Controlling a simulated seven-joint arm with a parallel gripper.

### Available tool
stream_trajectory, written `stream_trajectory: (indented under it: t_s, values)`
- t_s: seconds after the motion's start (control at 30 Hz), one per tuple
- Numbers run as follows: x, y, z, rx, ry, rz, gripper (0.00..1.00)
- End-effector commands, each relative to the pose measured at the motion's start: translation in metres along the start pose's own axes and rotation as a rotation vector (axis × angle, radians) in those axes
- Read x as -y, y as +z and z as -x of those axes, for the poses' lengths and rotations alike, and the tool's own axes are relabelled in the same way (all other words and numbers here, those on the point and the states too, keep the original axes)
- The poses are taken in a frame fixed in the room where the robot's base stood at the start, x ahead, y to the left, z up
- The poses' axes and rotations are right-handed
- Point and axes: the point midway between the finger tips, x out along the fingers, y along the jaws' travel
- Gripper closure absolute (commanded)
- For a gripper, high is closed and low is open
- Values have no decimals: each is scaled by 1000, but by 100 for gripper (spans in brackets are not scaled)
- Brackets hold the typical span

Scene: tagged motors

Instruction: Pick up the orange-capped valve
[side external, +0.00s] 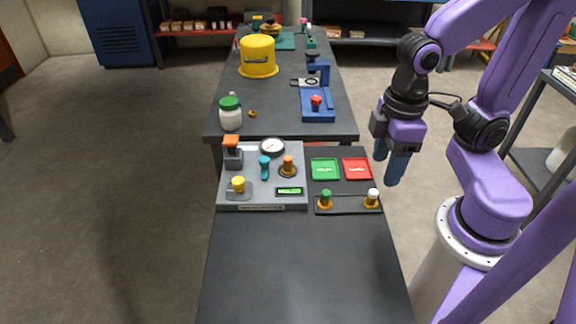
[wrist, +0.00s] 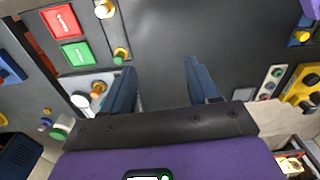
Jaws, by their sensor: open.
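The orange-capped valve (side external: 288,166) stands upright on the right part of the grey panel, with a brass-coloured base. In the wrist view the orange-capped valve (wrist: 98,88) is at the left, beside the left finger. My gripper (side external: 388,168) hangs to the right of the panel and the dark table, above table height and apart from the valve. In the wrist view my gripper (wrist: 160,66) has its two blue fingers spread, with only dark surface between them.
The grey panel (side external: 263,194) also holds an orange-topped block (side external: 232,150), a gauge (side external: 272,147), a teal knob (side external: 265,167) and a yellow knob (side external: 238,184). Green-capped (side external: 326,198) and white-capped (side external: 372,197) valves stand on a dark plate.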

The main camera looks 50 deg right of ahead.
Motion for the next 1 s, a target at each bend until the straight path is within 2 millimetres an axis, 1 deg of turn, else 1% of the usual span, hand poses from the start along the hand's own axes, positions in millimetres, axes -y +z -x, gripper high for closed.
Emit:
stream_trajectory:
  t_s: [0.03, 0.2, 0.37, 0.5, 0.67, 0.8, 1.0]
  values:
    - [-6, -12, 0, 4, 1, -100, 40]
    - [-30, -50, 1, 13, 4, -480, 40]
    - [-57, -83, 0, 21, 7, -839, 40]
    - [-84, -109, -3, 27, 11, -1151, 40]
    - [-116, -133, -7, 37, 17, -1508, 40]
    - [-147, -150, -13, 44, 24, -1820, 40]
    - [-192, -164, -22, 54, 34, -2261, 40]
